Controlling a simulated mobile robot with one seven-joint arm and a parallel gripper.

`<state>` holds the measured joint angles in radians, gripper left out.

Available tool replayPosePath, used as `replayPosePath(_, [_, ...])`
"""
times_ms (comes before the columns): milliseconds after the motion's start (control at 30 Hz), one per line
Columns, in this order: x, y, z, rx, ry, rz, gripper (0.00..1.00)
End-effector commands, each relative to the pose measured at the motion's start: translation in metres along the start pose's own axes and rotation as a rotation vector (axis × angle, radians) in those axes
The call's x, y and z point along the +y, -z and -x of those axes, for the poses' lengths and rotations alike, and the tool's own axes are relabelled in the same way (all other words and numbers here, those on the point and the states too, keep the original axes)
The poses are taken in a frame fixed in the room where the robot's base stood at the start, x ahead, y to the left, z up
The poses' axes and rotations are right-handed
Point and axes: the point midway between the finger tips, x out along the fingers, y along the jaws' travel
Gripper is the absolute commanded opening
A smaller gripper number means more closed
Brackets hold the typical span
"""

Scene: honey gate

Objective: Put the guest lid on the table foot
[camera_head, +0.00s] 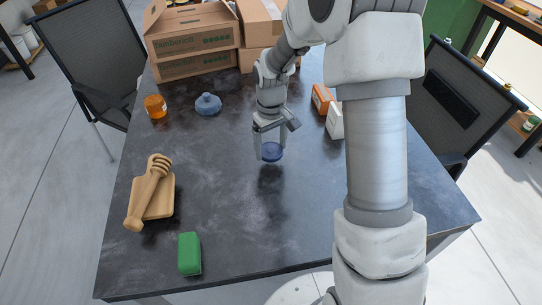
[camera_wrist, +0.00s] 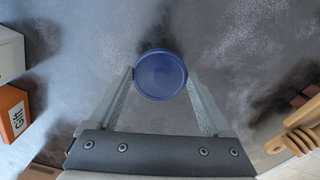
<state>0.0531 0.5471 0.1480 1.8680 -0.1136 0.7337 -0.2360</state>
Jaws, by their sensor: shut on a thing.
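My gripper (camera_head: 270,150) is shut on a round dark blue lid (camera_head: 272,152) and holds it a little above the dark table top (camera_head: 240,220), with a shadow on the table below. In the wrist view the lid (camera_wrist: 160,74) lies flat between the two fingertips of my gripper (camera_wrist: 160,78), its face toward the camera. The "table foot" is not clearly identifiable in these views.
A blue-grey knobbed object (camera_head: 208,104) and an orange jar (camera_head: 155,106) stand at the back left. A wooden dipper (camera_head: 150,190) lies on a wooden board (camera_head: 165,205) at the left. A green block (camera_head: 189,254) stands at the front. Orange (camera_head: 322,98) and white (camera_head: 335,120) boxes stand right; cartons (camera_head: 190,40) behind.

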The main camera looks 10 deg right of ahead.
Motion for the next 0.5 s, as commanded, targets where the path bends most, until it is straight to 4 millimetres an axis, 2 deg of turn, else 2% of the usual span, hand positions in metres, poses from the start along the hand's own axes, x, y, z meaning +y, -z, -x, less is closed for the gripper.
replayPosePath(267, [0.0, -0.001, -0.038, -0.003, 0.0, 0.0, 0.17])
replayPosePath(500, [0.0, 0.0, -0.039, 0.0, 0.0, 0.0, 0.17])
